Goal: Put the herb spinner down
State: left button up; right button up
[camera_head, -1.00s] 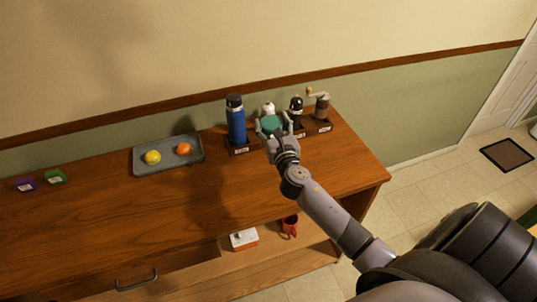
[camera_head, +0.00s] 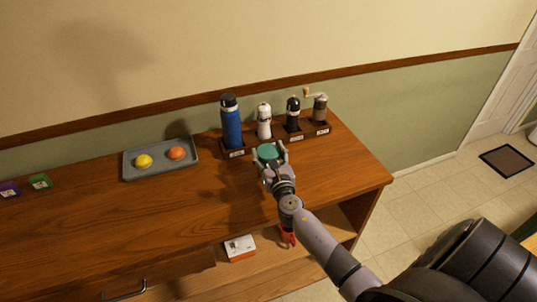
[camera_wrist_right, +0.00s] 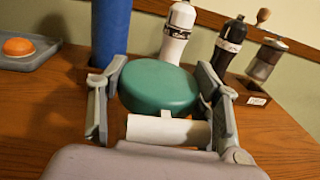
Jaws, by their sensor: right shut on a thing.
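The herb spinner has a round green top (camera_head: 268,152) and a white part below it, which shows in the right wrist view (camera_wrist_right: 165,131). My right gripper (camera_head: 271,158) is shut on it, with one finger on each side of the green top. The spinner is over the wooden counter, in front of the row of bottles and mills. Its underside is hidden, so I cannot tell whether it touches the counter. My left gripper is not in view.
A blue bottle (camera_head: 231,124), a white mill (camera_head: 264,122), a black mill (camera_head: 293,115) and a hand grinder (camera_head: 319,109) stand along the back. A grey tray (camera_head: 133,172) holds a lemon and an orange. Bare counter (camera_head: 335,172) lies to the right.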

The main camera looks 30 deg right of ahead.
jog(key=shift+f+b, duration=0.2)
jog(key=shift+b, duration=0.1)
jog(key=o, duration=1.3)
jog(key=shift+r, duration=0.1)
jog(key=shift+r+p, duration=0.2)
jog(key=shift+p, duration=0.1)
jog(key=b+v, duration=0.1)
jog(key=v, duration=1.1)
jog(key=shift+f, duration=0.1)
